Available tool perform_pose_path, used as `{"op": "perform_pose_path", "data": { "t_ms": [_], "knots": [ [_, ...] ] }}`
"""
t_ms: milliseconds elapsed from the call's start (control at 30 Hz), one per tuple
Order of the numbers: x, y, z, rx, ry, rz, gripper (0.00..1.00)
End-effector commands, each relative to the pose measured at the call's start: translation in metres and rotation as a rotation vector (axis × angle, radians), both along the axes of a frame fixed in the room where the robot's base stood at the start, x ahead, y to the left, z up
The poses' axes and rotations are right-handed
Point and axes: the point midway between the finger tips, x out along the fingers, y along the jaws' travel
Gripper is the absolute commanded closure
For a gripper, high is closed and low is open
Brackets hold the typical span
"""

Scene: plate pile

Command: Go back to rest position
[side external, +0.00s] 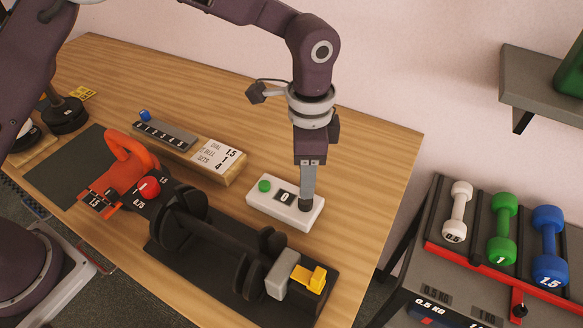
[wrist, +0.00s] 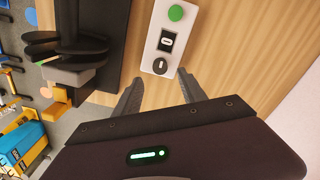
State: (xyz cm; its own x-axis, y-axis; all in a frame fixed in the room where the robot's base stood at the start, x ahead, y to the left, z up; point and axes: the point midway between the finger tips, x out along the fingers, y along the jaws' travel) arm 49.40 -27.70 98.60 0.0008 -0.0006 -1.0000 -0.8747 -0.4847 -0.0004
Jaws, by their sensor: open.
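My gripper (side external: 307,195) points down at the right end of a white counter box (side external: 265,205) on the wooden table. In the wrist view my gripper (wrist: 157,82) is open, its two fingers apart with nothing between them. The white box (wrist: 150,45) lies just beyond the fingertips there. It has a green button (side external: 264,185), a small display reading 0 (side external: 285,198) and a dark round knob (wrist: 158,66). In the side view the fingertips overlap the knob; I cannot tell whether they touch it.
A dumbbell rack (side external: 480,245) stands right, off the table. The table's back right is bare.

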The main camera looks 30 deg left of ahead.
Motion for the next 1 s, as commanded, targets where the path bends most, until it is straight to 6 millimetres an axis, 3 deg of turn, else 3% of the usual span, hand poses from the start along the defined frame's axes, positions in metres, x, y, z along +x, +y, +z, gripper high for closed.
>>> {"op": "perform_pose_path", "data": {
  "t_ms": [167, 267, 300, 433, 567, 700, 800, 1000],
  "knots": [
    [0.000, 0.007, 0.011, -0.001, -0.015, 0.018, 0.51],
    [-0.005, 0.037, 0.056, -0.003, -0.070, 0.104, 0.51],
    [-0.012, 0.056, 0.080, -0.005, -0.102, 0.158, 0.51],
    [-0.055, 0.123, 0.148, -0.029, -0.209, 0.383, 0.51],
    [-0.122, 0.182, 0.187, -0.085, -0.311, 0.638, 0.51],
    [-0.191, 0.218, 0.189, -0.173, -0.392, 0.875, 0.51],
    [-0.221, 0.227, 0.180, -0.226, -0.426, 0.983, 0.51],
    [-0.238, 0.231, 0.171, -0.264, -0.442, 1.048, 0.51]
  ]
}}
